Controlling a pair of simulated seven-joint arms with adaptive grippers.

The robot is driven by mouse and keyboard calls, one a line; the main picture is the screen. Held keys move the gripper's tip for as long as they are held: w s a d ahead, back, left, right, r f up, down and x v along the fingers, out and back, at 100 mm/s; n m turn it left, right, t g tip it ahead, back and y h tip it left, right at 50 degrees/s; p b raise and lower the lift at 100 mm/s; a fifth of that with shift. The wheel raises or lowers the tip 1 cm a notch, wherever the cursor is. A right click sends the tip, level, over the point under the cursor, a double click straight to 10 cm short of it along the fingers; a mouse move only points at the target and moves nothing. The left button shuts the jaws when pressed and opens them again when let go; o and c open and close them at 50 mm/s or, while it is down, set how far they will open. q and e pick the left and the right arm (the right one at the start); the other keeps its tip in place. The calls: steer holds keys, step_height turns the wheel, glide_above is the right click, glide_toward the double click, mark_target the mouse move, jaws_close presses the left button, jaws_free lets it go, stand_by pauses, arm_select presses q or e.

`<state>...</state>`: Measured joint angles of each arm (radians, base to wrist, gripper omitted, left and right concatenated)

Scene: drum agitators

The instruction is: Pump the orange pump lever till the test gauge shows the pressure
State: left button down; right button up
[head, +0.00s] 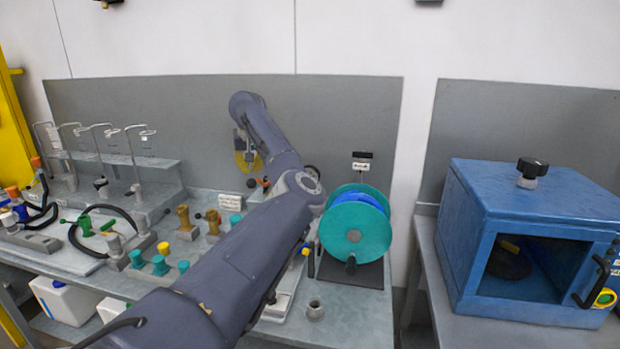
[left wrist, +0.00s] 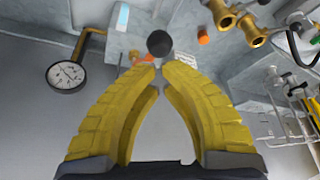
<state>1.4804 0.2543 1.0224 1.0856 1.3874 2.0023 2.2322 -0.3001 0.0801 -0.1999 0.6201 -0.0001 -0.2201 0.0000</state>
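My left gripper (head: 246,158) reaches across the bench to the back panel; its arm covers much of the bench. In the left wrist view its yellow fingers (left wrist: 160,78) converge until their tips nearly meet, with nothing visible between them. A black ball knob (left wrist: 159,43) shows just beyond the tips; I cannot tell whether they touch it. An orange part (left wrist: 148,58) shows partly behind the fingertips, and an orange cap (left wrist: 203,35) sits to the right. I cannot tell which belongs to the pump lever. A round white gauge (left wrist: 67,75) is at the left; its reading is too small to read.
Brass fittings (left wrist: 240,25) stand near the gripper. A teal and blue reel (head: 356,228) stands right of my arm. A blue cabinet (head: 530,190) is on the right-hand bench. Several teal knobs and hoses fill the left bench. My right gripper is out of view.

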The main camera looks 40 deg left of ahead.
arm_select(q)
step_height(320, 180, down, 15)
steer(key=shift+s+d, duration=0.35)
steer(key=shift+s, duration=0.1)
stand_by(0.3)
steer(key=r, duration=1)
steer(key=w+r, duration=0.1)
steer(key=r, duration=0.3)
steer(key=shift+a+r, duration=0.4)
stand_by(0.7)
